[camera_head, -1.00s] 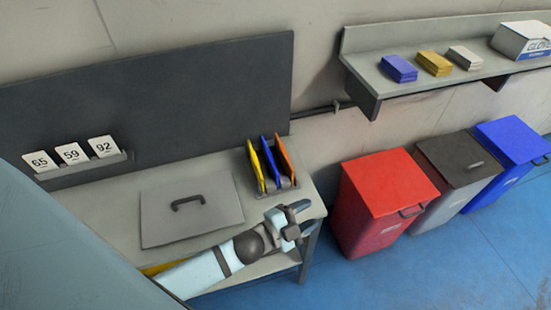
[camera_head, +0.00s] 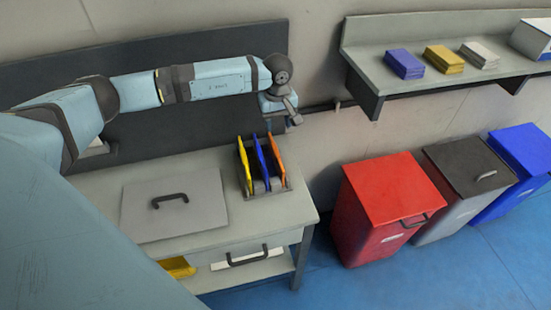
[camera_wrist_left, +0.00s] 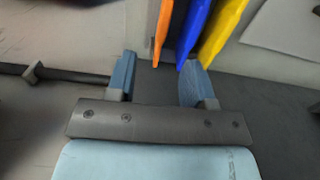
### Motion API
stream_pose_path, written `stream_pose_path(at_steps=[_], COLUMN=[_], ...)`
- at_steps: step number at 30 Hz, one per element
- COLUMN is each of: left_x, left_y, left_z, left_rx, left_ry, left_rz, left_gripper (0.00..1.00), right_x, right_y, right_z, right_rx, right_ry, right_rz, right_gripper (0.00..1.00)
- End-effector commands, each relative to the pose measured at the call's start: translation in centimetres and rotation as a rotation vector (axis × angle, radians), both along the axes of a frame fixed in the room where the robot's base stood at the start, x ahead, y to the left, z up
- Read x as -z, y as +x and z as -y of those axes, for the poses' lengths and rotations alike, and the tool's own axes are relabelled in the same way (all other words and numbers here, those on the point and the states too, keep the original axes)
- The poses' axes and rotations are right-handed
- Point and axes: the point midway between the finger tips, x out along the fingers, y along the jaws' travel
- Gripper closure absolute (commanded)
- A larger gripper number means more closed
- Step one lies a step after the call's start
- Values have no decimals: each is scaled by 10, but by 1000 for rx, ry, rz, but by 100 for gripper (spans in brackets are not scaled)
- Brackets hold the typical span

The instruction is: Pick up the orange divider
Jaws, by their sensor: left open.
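The orange divider (camera_head: 277,160) stands upright in a dark rack (camera_head: 250,191) at the right end of the workbench. It is the rightmost in the rack, beside a blue divider (camera_head: 262,162) and a yellow divider (camera_head: 244,166). My left gripper (camera_head: 291,117) is above and behind the rack, open and empty. In the left wrist view, the orange divider (camera_wrist_left: 162,32) shows at the top, just ahead of the gap between the open fingers (camera_wrist_left: 158,77). The blue divider (camera_wrist_left: 193,32) lies partly beyond the right finger. My right gripper is not in view.
A grey lid with a handle (camera_head: 174,207) lies on the workbench (camera_head: 205,158), left of the rack. A dark back panel (camera_head: 200,130) stands behind it. A wall shelf (camera_head: 390,100) with several stacks and red, grey and blue bins are to the right.

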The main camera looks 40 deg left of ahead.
Motion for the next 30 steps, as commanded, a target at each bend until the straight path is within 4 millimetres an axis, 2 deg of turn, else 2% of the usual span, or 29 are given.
stream_pose_path(at_steps=[4,12,20,25,30], left_x=[16,67,87,111,132], left_y=[1,0,0,-6,-5], left_z=[-7,-6,-5,-5,-6], left_rx=[8,6,7,6,6], left_ry=[28,23,22,22,22], left_rz=[-1,-1,0,-2,0], left_gripper=[52,52,52,52,52], right_x=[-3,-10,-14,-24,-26], right_y=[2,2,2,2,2], right_z=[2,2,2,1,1], right_rx=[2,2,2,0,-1], right_ry=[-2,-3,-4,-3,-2], right_rz=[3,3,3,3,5], right_gripper=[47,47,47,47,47])
